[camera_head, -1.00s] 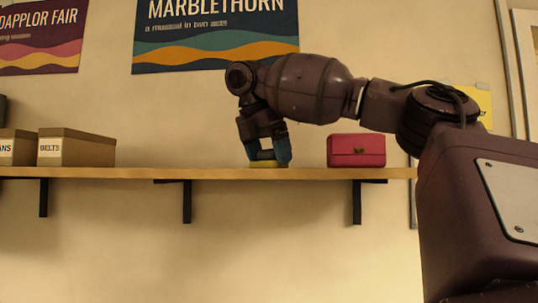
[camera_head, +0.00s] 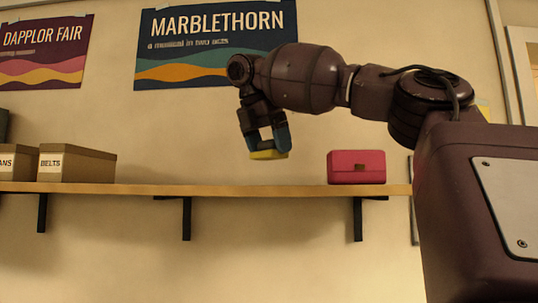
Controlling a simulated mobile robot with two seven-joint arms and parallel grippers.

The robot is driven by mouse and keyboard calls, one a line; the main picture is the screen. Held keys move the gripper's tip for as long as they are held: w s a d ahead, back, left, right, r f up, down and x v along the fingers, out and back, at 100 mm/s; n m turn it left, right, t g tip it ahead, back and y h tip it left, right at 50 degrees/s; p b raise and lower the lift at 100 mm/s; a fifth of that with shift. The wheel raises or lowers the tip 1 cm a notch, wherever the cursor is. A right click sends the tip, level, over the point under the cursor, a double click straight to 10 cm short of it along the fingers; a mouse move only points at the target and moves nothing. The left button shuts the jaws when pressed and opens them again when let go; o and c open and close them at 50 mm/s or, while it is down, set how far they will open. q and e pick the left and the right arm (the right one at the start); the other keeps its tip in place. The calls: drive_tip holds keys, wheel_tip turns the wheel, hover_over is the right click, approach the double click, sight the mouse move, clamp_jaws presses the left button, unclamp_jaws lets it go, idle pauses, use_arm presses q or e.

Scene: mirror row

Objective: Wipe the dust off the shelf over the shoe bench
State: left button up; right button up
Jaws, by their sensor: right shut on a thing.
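The wooden shelf (camera_head: 225,190) runs across the view on black brackets. My right gripper (camera_head: 268,150) points down above the shelf's middle, shut on a yellow sponge (camera_head: 268,155). The sponge is held a little above the shelf, apart from it. No dust can be made out on the shelf, whose top is seen almost edge-on. My left gripper is not in view. The shoe bench is not in view.
A box labelled BELTS (camera_head: 85,165) and another box (camera_head: 15,165) stand at the left. The shelf between the BELTS box and the pink bag is clear. Posters hang above.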

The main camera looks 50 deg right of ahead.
drive_tip(key=shift+r, duration=0.3)
drive_tip(key=shift+r, duration=1.4)
